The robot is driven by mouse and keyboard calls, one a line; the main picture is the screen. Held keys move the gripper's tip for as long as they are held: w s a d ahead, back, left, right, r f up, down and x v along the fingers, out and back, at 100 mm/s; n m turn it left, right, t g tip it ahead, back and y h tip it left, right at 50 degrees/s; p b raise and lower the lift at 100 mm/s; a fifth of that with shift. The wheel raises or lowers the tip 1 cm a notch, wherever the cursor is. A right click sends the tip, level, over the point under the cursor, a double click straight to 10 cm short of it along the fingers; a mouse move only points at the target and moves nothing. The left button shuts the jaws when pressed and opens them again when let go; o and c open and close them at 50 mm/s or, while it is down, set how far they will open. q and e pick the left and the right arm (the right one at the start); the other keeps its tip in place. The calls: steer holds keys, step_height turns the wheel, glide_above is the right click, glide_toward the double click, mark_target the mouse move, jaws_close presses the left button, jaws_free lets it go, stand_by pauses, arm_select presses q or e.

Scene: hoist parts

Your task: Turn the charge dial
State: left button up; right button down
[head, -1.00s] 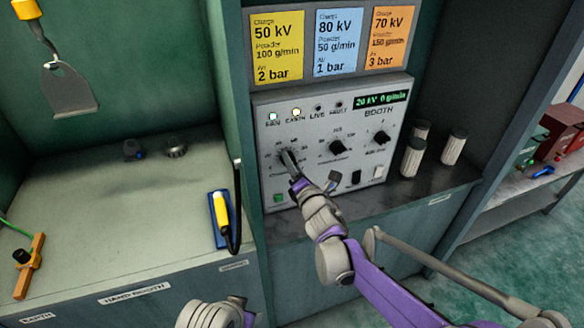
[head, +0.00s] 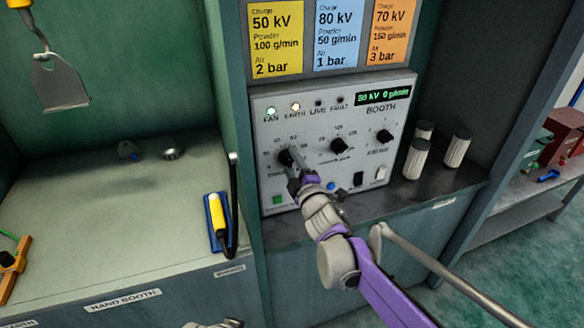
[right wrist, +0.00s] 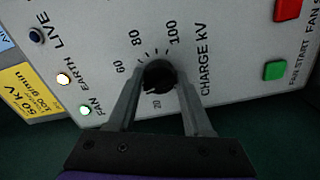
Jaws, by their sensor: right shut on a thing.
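The charge dial (head: 285,157) is the left black knob on the grey control panel (head: 330,112). In the right wrist view my right gripper (right wrist: 160,82) shows both fingers at the knob. The panel's green display (head: 383,97) appears to read 50 kV and 0 g/min, though the first digit is blurred.
Two other black knobs, the middle one (head: 339,146) and the right one (head: 385,136), are close by. Yellow (head: 276,40), blue and orange setting cards hang above. Grey cylinders (head: 415,157) stand right of the panel. A yellow-handled tool (head: 218,215) lies on the left bench.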

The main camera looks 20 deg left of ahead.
steer(key=m+b, duration=0.1)
steer(key=m, duration=0.1)
steer(key=m+b, duration=0.1)
steer(key=m, duration=0.1)
steer(key=m+b, duration=0.1)
steer(key=m, duration=0.1)
steer(key=shift+f+b, duration=0.25)
steer(key=shift+b, duration=0.1)
steer(key=shift+a+r+m+b, duration=0.1)
steer(key=shift+m+b, duration=1.5)
steer(key=shift+m, duration=1.2)
steer(key=shift+s, duration=0.1)
steer(key=shift+c, duration=1.6)
jaws_free()
steer(key=v, duration=1)
steer(key=shift+s+d, duration=0.3)
